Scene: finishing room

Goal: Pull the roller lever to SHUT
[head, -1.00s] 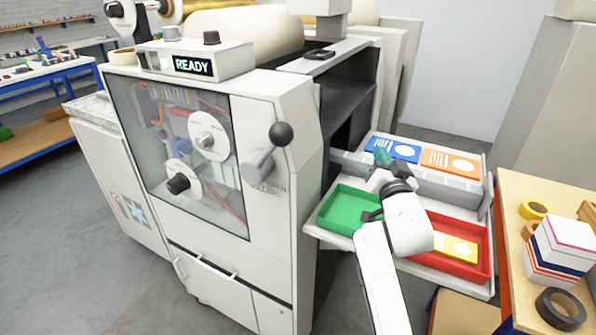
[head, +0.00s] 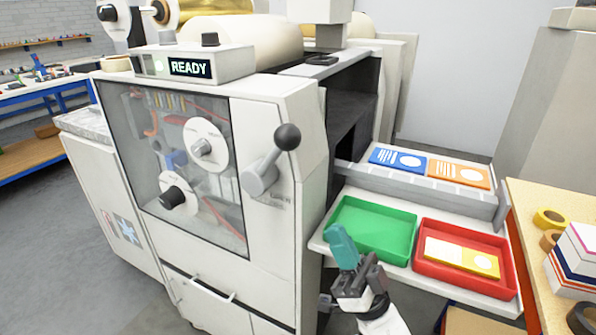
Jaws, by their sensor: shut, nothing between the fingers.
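The roller lever (head: 262,170) is on the front of the white machine (head: 300,110), right of its clear window. It has a grey hub and arm and a black ball knob (head: 288,137), and it points up and to the right. Small lettering beside the hub is too small to read. My gripper (head: 342,245), with teal fingertips, is shut and empty. It is below and right of the lever, well apart from it, and in the picture overlaps the front left of the green tray (head: 372,229).
The machine's display (head: 189,68) reads READY. A red tray (head: 425,268) holds a yellow and white card (head: 462,256). Blue (head: 397,160) and orange (head: 459,172) cards lie behind. A wooden table (head: 525,240) with tape rolls stands at right. Space before the lever looks clear.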

